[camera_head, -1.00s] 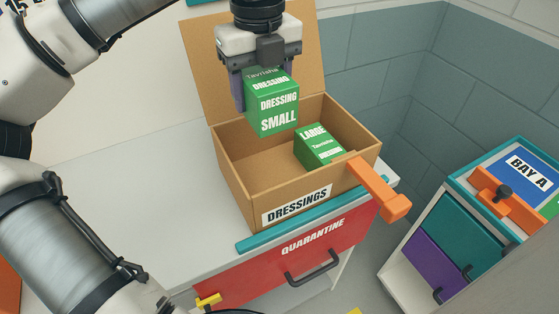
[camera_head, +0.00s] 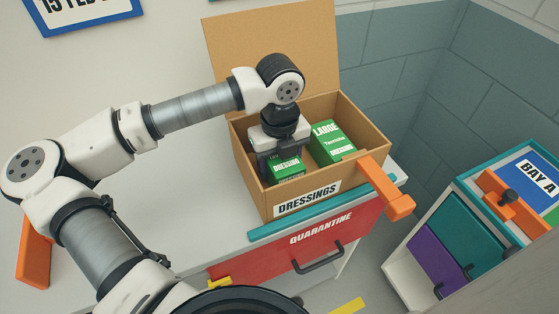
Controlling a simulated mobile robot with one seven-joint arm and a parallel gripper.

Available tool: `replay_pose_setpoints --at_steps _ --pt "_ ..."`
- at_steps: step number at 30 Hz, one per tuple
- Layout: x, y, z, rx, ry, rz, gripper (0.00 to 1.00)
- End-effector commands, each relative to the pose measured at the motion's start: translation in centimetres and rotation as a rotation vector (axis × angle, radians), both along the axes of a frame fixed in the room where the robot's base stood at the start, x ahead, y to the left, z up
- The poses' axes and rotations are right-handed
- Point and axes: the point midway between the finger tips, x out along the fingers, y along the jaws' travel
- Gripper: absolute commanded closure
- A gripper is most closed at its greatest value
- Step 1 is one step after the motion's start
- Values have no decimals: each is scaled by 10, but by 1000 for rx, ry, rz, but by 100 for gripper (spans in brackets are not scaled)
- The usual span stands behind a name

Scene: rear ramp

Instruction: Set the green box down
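The green box (camera_head: 287,168), with "DRESSING" on it, is low inside the left part of the cardboard box labelled DRESSINGS (camera_head: 262,193). My gripper (camera_head: 285,156) reaches down into that cardboard box from above and is around the upper part of the green box. The fingers are mostly hidden, so I cannot see whether they still press on it. The front wall hides the green box's lower part, and I cannot see whether it touches the bottom. A second green box, marked LARGE (camera_head: 333,143), stands to its right.
The cardboard box has its lid (camera_head: 272,48) raised at the back. It stands on a grey top above a red QUARANTINE drawer (camera_head: 318,240). A BAY A cabinet (camera_head: 470,225) stands at the right.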

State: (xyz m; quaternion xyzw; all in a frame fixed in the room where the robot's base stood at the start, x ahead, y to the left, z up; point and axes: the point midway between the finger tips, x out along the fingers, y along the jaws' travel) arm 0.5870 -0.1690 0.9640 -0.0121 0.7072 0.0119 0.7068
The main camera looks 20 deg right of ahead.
Motion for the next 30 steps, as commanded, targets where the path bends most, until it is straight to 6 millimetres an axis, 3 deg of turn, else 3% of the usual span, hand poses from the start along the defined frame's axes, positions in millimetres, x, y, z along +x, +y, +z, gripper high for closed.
replay_pose_setpoints --at_steps 4,16,17,21,30 --pt "0 0 -10 -1 0 -1 70" --pt "0 0 -15 0 -2 0 70" --pt "0 0 -13 0 -1 0 37" --pt "0 0 -13 0 -1 0 19" --pt "0 0 -12 0 -1 0 19"
